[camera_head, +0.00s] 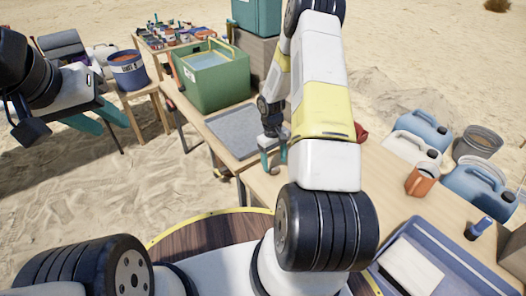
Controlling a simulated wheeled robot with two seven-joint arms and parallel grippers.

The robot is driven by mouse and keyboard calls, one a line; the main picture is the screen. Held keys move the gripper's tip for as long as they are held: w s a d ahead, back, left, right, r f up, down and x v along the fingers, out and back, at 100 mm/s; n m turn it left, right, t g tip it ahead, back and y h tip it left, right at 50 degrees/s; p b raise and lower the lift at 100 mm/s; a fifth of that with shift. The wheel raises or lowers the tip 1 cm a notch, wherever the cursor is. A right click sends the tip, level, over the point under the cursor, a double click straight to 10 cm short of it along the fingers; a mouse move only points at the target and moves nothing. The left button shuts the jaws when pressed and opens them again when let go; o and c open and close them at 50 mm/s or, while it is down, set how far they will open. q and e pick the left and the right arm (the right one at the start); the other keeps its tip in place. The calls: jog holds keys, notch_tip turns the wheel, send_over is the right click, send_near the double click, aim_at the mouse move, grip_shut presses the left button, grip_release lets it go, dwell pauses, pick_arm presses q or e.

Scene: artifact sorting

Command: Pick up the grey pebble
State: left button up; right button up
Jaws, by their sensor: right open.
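I cannot make out a grey pebble; my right arm covers part of the table. My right gripper (274,162) points down over the wooden table, at the near right edge of a flat grey tray (232,128). Its teal fingers are apart, and I see nothing clear held between them. My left gripper (98,122) is off to the left, over sand, away from the table. Its teal fingers are spread and empty.
A green bin (222,88) with water stands behind the tray. A blue bucket (128,72) is on a stool at left. An orange container (421,181) and a blue-grey case (448,258) are at right. Jugs (419,130) and a grey bucket (478,144) stand beyond the table.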

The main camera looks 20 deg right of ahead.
aim_at(275, 168)
jog(key=shift+s+d+f, duration=0.1)
jog(key=shift+s+f, duration=0.05)
jog(key=shift+f, duration=1.35)
jog(key=c, duration=1.5)
jog(key=shift+o, duration=0.2)
jog(key=shift+r, duration=0.1)
